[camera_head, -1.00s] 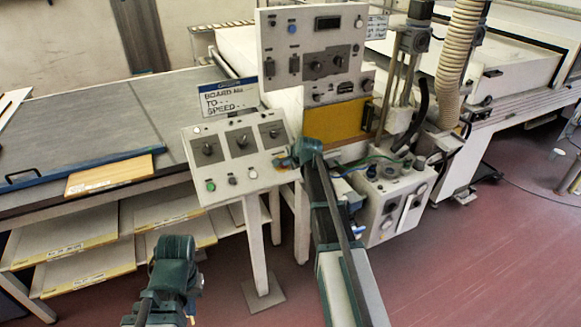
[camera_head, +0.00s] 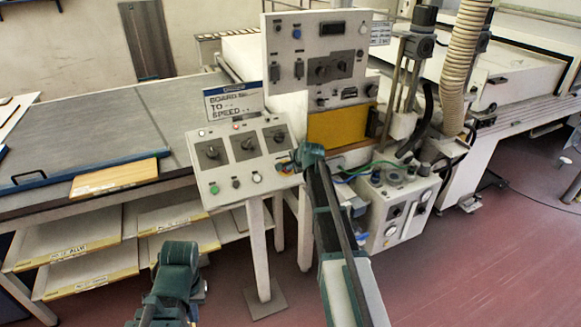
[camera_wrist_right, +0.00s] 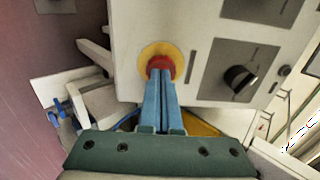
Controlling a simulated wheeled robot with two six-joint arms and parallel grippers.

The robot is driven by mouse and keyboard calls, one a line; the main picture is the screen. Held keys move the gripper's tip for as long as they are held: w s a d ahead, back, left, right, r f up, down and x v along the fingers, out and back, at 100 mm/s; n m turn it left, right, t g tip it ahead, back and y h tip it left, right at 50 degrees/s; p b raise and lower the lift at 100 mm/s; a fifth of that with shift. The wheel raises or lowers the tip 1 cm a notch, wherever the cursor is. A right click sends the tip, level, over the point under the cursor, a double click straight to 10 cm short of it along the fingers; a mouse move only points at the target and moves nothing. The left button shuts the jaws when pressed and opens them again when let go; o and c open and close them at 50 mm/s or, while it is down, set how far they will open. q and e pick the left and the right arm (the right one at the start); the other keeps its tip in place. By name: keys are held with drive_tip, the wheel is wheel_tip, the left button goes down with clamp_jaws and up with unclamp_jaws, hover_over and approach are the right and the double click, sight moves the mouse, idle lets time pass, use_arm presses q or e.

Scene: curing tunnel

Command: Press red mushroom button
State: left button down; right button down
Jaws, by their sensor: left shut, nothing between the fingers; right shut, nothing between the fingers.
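The red mushroom button (camera_wrist_right: 160,64) sits in a yellow ring (camera_wrist_right: 151,52) at the edge of the sloped grey-white control panel (camera_wrist_right: 212,112), in the right wrist view. My right gripper (camera_wrist_right: 161,82) has its blue fingers together, with the tips at the red cap and covering its lower part. I cannot tell whether the cap is pushed in. In the head view my right gripper (camera_head: 287,166) is at the right edge of the sloped panel and hides the button. My left gripper (camera_head: 178,255) is low at the left, apart from the panel; its fingertips are hidden.
The sloped panel has dark knobs and a green button (camera_head: 214,189). An upright panel (camera_head: 311,62) stands behind it. A white pump unit (camera_head: 398,211) with hoses is to the right. A grey conveyor table (camera_head: 90,125) lies left. Red floor (camera_head: 480,270) is free at right.

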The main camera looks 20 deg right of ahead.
drive_tip(key=p+v, duration=1)
drive_tip(key=v, duration=0.4)
drive_tip(key=shift+w, duration=0.1)
